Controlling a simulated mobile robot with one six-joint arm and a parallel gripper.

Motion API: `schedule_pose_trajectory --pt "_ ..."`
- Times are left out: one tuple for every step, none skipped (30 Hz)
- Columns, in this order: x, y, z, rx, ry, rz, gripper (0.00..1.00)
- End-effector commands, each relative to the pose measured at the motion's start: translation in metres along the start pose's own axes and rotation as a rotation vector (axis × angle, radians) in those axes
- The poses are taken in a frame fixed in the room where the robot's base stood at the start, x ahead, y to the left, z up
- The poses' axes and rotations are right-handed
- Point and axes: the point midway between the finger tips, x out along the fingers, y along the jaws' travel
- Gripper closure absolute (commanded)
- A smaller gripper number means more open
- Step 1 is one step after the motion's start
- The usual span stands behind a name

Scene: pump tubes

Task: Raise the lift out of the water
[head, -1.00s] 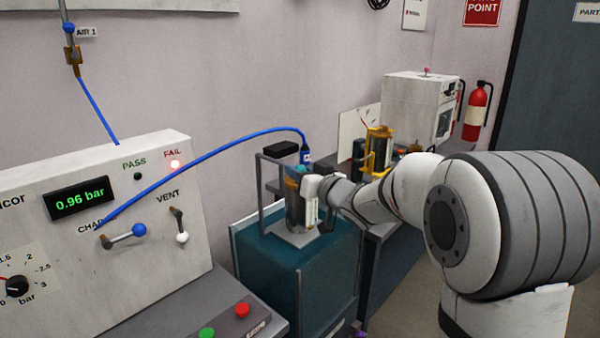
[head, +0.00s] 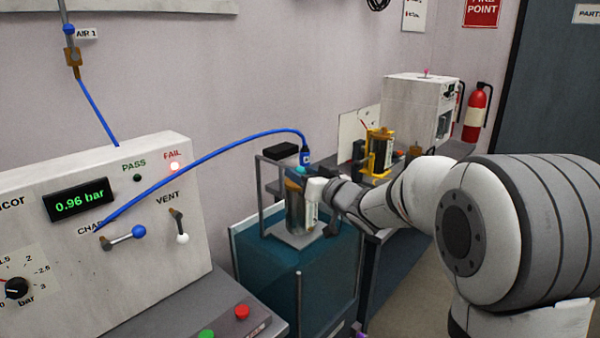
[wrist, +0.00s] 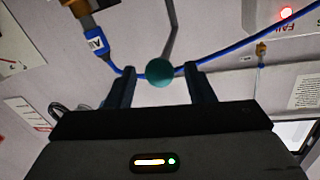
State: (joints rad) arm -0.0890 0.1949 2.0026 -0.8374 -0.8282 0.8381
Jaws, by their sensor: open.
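The lift is a grey frame (head: 262,190) with a flat platform (head: 290,236), standing above the teal water tank (head: 258,260). A metal canister (head: 295,213) stands upright on the platform, with a blue hose fitting (head: 306,155) at its top. My gripper (head: 304,176) is beside the canister's upper right, partly hiding it. In the wrist view a round teal knob (wrist: 160,73) shows between the two open fingers of my gripper (wrist: 160,72); I cannot tell whether either touches it. The water surface cannot be made out.
The tester panel (head: 190,235) at left reads 0.96 bar, with its red FAIL lamp (head: 174,166) lit. The blue hose (head: 210,152) arches from it to the canister. A bench with a yellow fixture (head: 380,152) and white box (head: 418,110) stands behind my arm.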

Motion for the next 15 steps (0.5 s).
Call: schedule_pose_trajectory --pt "-0.010 0.001 0.000 -0.001 0.000 0.003 0.52" --pt "-0.016 0.000 -0.001 -0.001 0.000 0.002 0.52" --pt "-0.023 0.001 -0.001 -0.001 0.001 0.002 0.52" --pt "-0.028 0.001 -0.001 0.000 0.001 0.003 0.52" --pt "-0.033 0.000 -0.001 0.000 0.002 0.003 0.52" --pt "-0.039 0.000 -0.001 0.000 0.001 0.002 0.52" --pt "-0.044 0.001 -0.001 0.000 0.001 0.002 0.52" --pt "-0.048 0.001 -0.001 -0.001 0.002 0.002 0.52" --pt "-0.052 0.000 -0.001 0.000 0.002 0.001 0.52" --pt "-0.054 0.000 -0.001 0.000 0.001 0.001 0.52" --pt "-0.056 0.000 -0.001 0.000 0.001 0.001 0.52" --pt "-0.059 0.000 -0.001 -0.001 0.001 0.001 0.52" --pt "-0.060 0.000 -0.001 -0.001 0.001 0.000 0.52" --pt "-0.060 0.000 -0.001 -0.001 0.001 0.000 0.52" --pt "-0.061 0.000 -0.001 -0.001 0.001 0.000 0.52"
